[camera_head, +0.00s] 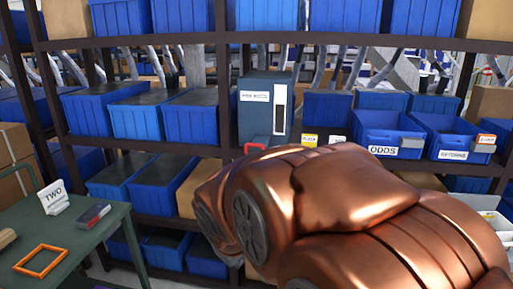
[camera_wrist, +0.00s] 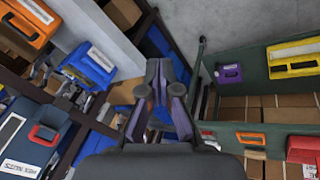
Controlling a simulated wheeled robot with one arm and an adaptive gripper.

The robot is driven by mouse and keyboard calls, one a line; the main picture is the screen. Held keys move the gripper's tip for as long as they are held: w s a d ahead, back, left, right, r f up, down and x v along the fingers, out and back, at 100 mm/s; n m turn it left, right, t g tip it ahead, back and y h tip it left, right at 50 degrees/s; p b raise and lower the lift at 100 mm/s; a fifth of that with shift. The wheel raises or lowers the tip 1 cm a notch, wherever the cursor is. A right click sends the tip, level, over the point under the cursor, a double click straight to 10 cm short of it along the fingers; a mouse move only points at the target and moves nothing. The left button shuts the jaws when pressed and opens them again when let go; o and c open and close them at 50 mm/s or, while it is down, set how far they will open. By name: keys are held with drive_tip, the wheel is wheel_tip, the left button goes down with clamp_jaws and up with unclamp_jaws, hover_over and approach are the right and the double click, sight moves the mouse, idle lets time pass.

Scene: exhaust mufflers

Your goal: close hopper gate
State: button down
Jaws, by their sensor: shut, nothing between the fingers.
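The hopper (camera_head: 264,108) is a dark blue-grey box on the middle shelf, with a white label and a tall pale window. A red handle-like part (camera_head: 254,147), perhaps its gate, juts out at its lower front, partly behind my copper arm. In the wrist view a dark box with a white label, seemingly the hopper (camera_wrist: 58,118), is at the lower left edge, with the red part (camera_wrist: 43,134) on it. I cannot tell the gate's position. My gripper (camera_wrist: 160,92) is shut and empty, apart from the red part and to its right. The head view hides it behind my arm.
Blue bins (camera_head: 190,118) fill the shelves on both sides of the hopper. A green table (camera_head: 105,232) with an orange frame (camera_head: 40,261) stands at left. In the wrist view, a green rack (camera_wrist: 262,72) with cartons and cases is at right.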

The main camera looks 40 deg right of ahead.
drive_tip(key=w+d+r+n+t+h, duration=0.1)
drive_tip(key=w+d+r+t+h, duration=0.2)
drive_tip(key=d, duration=0.4)
drive_tip(key=w+d+r+n+t, duration=0.1)
drive_tip(key=w+d+r+n, duration=0.1)
drive_tip(key=w+d+r, duration=0.35)
drive_tip(key=n+t, duration=0.6)
drive_tip(key=n, duration=0.1)
approach(252, 145)
drive_tip(key=s+a, duration=0.1)
drive_tip(key=s, duration=0.4)
drive_tip(key=s+n+t+y+p, duration=0.1)
drive_tip(key=s+n+t+y, duration=0.1)
drive_tip(key=n+t+y, duration=0.15)
drive_tip(key=shift+n+g+y, duration=0.25)
drive_tip(key=shift+g, duration=0.1)
drive_tip(key=shift+s+d+p+x, duration=0.1)
drive_tip(key=shift+d+p+x, duration=0.45)
drive_tip(key=shift+x, duration=1.6)
drive_tip(key=shift+s+d+p+x, duration=0.1)
drive_tip(key=shift+d+p+x, duration=0.45)
drive_tip(key=shift+x, duration=1.55)
drive_tip(key=shift+s+d+p+x, duration=0.15)
drive_tip(key=shift+p+x, duration=0.7)
drive_tip(key=shift+x, duration=1.3)
drive_tip(key=shift+w+d+f, duration=0.1)
drive_tip(key=shift+f, duration=0.1)
